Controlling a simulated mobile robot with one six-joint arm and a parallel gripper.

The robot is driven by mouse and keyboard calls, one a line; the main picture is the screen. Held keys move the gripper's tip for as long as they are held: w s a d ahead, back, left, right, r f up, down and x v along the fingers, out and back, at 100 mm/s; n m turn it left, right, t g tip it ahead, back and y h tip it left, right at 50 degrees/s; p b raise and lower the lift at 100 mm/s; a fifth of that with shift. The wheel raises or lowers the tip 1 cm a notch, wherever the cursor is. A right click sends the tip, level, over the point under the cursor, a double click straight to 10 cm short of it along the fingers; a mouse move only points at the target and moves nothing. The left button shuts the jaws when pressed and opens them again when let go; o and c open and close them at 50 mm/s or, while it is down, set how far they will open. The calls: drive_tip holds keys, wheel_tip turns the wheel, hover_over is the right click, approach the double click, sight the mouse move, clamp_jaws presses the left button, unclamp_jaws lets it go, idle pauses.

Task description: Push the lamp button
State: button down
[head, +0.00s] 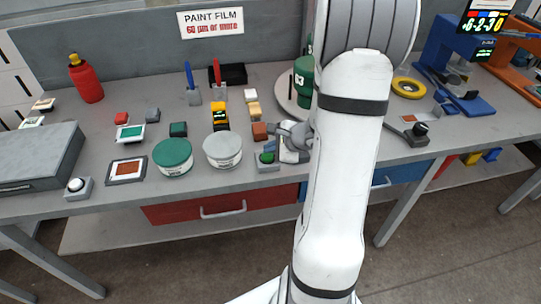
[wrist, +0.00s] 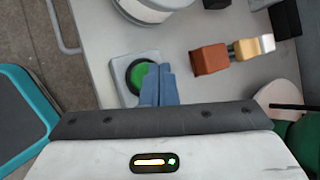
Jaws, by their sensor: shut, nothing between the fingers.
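A green push button (head: 266,158) sits on a small grey base near the front edge of the grey workbench. The same green button (wrist: 139,75) shows in the wrist view, in a dark ring on its light base. My gripper (head: 283,152) is just right of it in the head view, partly behind my white arm. In the wrist view my gripper's blue fingers (wrist: 158,73) are together and empty, overlapping the button's right side. I cannot tell whether they touch it. A second button, white-topped (head: 77,186), sits at the bench's front left. No label shows which one is the lamp button.
A white round tin (head: 222,150) and a green round tin (head: 173,156) stand left of the green button. An orange-brown block (head: 259,132) lies just behind it. A red drawer (head: 222,207) is below the bench edge.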

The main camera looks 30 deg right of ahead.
sight(270, 157)
drive_tip(key=shift+r, duration=0.35)
wheel_tip(270, 157, up, 6)
drive_tip(key=p, duration=0.3)
drive_tip(key=shift+p, duration=0.4)
